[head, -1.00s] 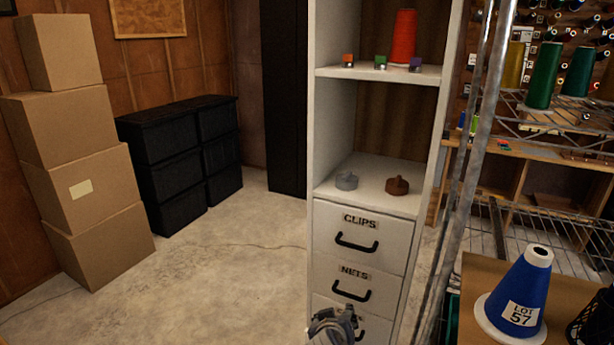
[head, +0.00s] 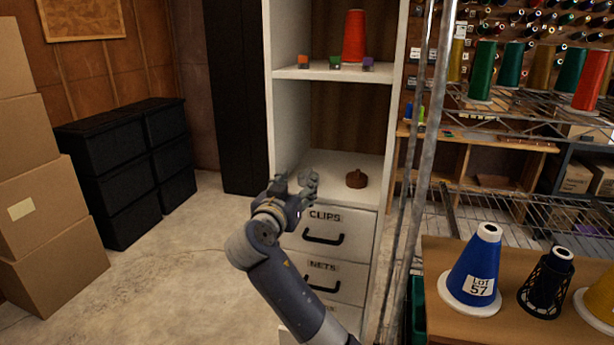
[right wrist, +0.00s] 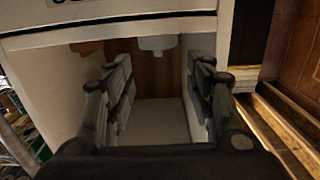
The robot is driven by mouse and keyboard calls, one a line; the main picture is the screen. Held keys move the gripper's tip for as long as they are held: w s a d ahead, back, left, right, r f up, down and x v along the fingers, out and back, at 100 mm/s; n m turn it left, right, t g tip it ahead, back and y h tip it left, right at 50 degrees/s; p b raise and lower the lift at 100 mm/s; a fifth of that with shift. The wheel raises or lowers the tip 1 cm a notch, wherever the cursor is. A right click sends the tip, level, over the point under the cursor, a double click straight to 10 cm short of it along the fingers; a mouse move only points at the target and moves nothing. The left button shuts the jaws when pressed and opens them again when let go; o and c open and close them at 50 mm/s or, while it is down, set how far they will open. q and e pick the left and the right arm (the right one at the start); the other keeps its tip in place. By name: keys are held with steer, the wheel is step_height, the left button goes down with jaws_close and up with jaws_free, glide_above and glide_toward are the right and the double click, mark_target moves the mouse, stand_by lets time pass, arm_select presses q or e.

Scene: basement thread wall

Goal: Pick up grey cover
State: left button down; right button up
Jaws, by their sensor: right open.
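The grey cover (right wrist: 157,44) shows in the right wrist view at the top middle, near the brown cover (right wrist: 87,47), with the picture turned upside down. It appears in the gap between my right gripper's fingers but nearer the shelf's front edge, and neither finger visibly touches it. In the head view my right gripper (head: 297,190) is open at the left part of the middle shelf and hides most or all of the grey cover. The brown cover (head: 356,179) stands to the right on the same shelf. My left gripper is out of view.
The white cabinet (head: 398,60) has side walls around the shelf, an upper shelf above holding a red cone (head: 354,37) and small blocks, and drawers below. A metal rack post (head: 428,140) stands at the right. Boxes (head: 40,205) stand at the left.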

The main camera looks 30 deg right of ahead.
mark_target(305, 176)
steer(key=p+x, duration=0.1)
steer(key=x, duration=0.3)
steer(key=shift+d, duration=0.25)
steer(key=shift+w+d, duration=0.2)
steer(key=shift+w, duration=0.05)
steer(key=x, duration=0.1)
steer(key=p+x, duration=0.1)
steer(key=x, duration=0.1)
steer(key=p+x, duration=0.1)
steer(key=shift+w+d+f, duration=0.2)
steer(key=shift+f, duration=0.15)
steer(key=shift+a, duration=0.1)
steer(key=c, duration=0.4)
steer(key=shift+o, duration=0.2)
steer(key=shift+r, duration=0.15)
